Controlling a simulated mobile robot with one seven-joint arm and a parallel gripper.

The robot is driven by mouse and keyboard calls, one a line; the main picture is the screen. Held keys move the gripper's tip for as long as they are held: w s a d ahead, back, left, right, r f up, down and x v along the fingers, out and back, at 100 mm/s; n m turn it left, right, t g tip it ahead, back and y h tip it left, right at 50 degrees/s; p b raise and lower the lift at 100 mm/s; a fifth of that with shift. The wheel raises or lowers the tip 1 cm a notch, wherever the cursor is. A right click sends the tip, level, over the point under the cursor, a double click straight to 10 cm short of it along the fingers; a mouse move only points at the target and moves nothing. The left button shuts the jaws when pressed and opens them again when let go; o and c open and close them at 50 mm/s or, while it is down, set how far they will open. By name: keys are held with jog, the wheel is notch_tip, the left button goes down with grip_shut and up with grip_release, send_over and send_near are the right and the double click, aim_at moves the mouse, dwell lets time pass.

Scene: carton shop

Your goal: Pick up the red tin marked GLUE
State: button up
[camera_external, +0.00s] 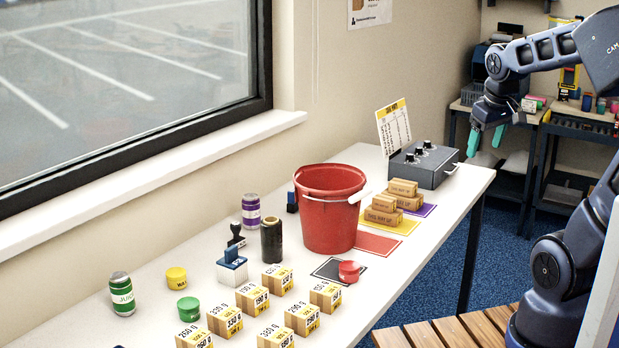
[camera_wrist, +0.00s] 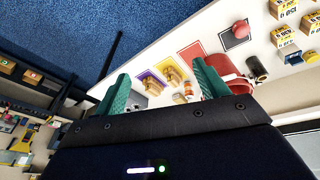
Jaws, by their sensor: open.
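A small round red tin (camera_external: 349,271) sits on a black mat (camera_external: 327,274) near the front edge of the white table; no lettering on it is readable. In the wrist view the red tin (camera_wrist: 240,29) shows small near the top right, on the black mat (camera_wrist: 228,42). My gripper (camera_external: 486,138) is high at the upper right, beyond the table's far right end and well apart from the tin. Its green fingers (camera_wrist: 163,88) are spread, with nothing between them.
A red bucket (camera_external: 327,222) stands just behind the tin. Several small cartons (camera_external: 327,293) stand in front of it, and stacked cartons (camera_external: 384,205) lie farther right. A yellow tin (camera_external: 176,278), a green tin (camera_external: 188,308) and a grey control box (camera_external: 424,166) are also on the table.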

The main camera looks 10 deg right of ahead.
jog(key=w+a+f+n+g, duration=0.1)
jog(key=w+a+f+n, duration=0.35)
jog(key=a, duration=0.25)
jog(key=n+g+h, duration=0.2)
jog(key=n, duration=0.8)
send_near(349, 265)
jog(key=shift+w+d+f+m, duration=0.1)
jog(key=shift+d+f+m, duration=0.15)
jog(key=shift+f, duration=0.05)
jog(key=shift+d+f, duration=0.2)
jog(key=shift+f, duration=1.45)
jog(key=shift+d+f, duration=0.2)
jog(key=shift+f, duration=1.4)
jog(key=shift+d+f, duration=0.2)
jog(key=shift+f, duration=1.45)
jog(key=c, duration=1.1)
jog(key=shift+r, duration=0.1)
